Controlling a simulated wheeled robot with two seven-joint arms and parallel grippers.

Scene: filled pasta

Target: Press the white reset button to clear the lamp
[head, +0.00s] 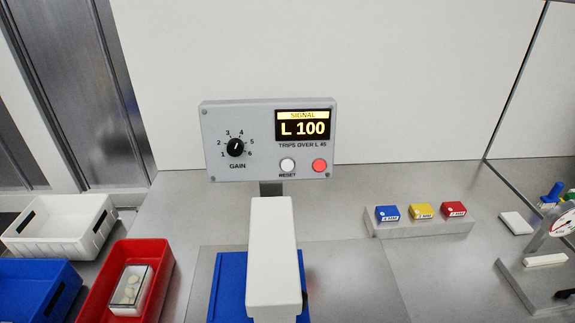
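The white reset button (288,165) is on the lower front of a grey control panel (259,184), above the printed word RESET. A red round lamp (319,166) sits just right of it; it looks bright red, but I cannot be sure it is lit. The panel's display (303,125) reads SIGNAL and L 100, with "TRIPS OVER L 45" printed below. A black GAIN knob (236,148) is at the left, its white mark pointing roughly up. Neither of my grippers shows in the head view, and nothing touches the button.
A white block-shaped housing (272,235) stands in front of the panel, over a blue surface (229,285). Blue (387,213), yellow (420,212) and red (454,209) blocks sit on a grey holder at right. White, blue and red bins (161,258) stand at left.

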